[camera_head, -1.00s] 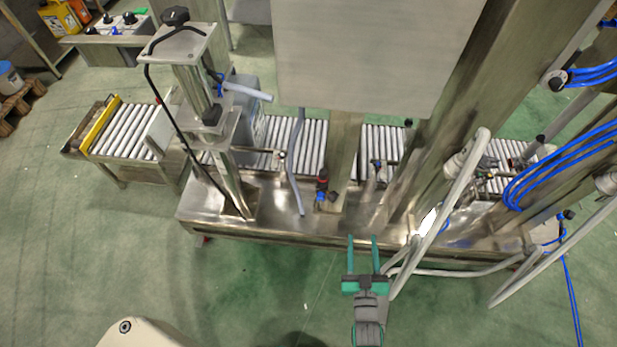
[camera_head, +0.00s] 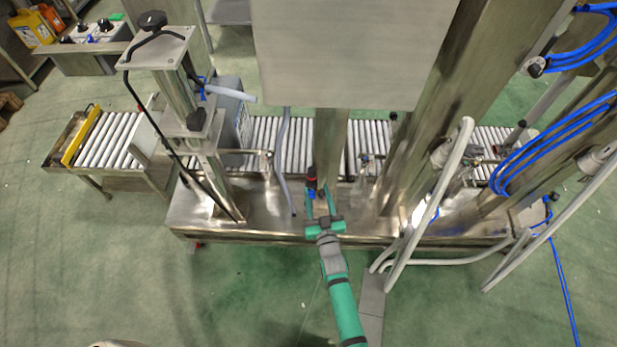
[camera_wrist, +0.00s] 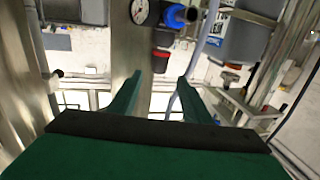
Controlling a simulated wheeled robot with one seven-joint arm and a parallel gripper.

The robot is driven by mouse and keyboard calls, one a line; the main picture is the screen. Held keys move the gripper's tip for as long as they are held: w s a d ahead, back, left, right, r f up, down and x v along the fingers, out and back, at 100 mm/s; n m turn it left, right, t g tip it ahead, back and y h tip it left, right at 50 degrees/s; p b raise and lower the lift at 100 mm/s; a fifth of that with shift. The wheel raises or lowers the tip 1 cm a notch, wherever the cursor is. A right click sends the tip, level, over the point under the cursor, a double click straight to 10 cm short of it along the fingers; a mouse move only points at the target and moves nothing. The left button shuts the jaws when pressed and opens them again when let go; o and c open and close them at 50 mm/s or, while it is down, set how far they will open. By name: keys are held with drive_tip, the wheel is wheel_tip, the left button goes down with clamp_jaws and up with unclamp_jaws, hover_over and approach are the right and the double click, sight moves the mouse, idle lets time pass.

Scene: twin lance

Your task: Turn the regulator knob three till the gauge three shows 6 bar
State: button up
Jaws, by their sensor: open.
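A regulator with a black and red knob (camera_head: 311,174) stands above the steel base in front of a column. In the wrist view, which looks upside down, the knob (camera_wrist: 160,62) lies beyond the fingertips and between them in the picture. A round white gauge (camera_wrist: 140,11) with a dark rim is beside the regulator; its reading is too small to tell. No number shows on knob or gauge. My gripper (camera_head: 320,193) is open and empty, its green fingers pointing at the regulator. The wrist view shows both fingers (camera_wrist: 159,80) apart; I cannot tell any contact.
A grey hose (camera_head: 284,160) hangs left of the regulator. The steel column (camera_head: 330,150) stands close behind it. A roller conveyor (camera_head: 105,140) runs behind. Grey pipes (camera_head: 432,205) and blue hoses (camera_head: 550,150) are on the right. The green floor in front is mostly clear.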

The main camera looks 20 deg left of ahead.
sight(312, 175)
drive_tip(key=shift+x, duration=3.35)
drive_tip(key=shift+a, duration=0.1)
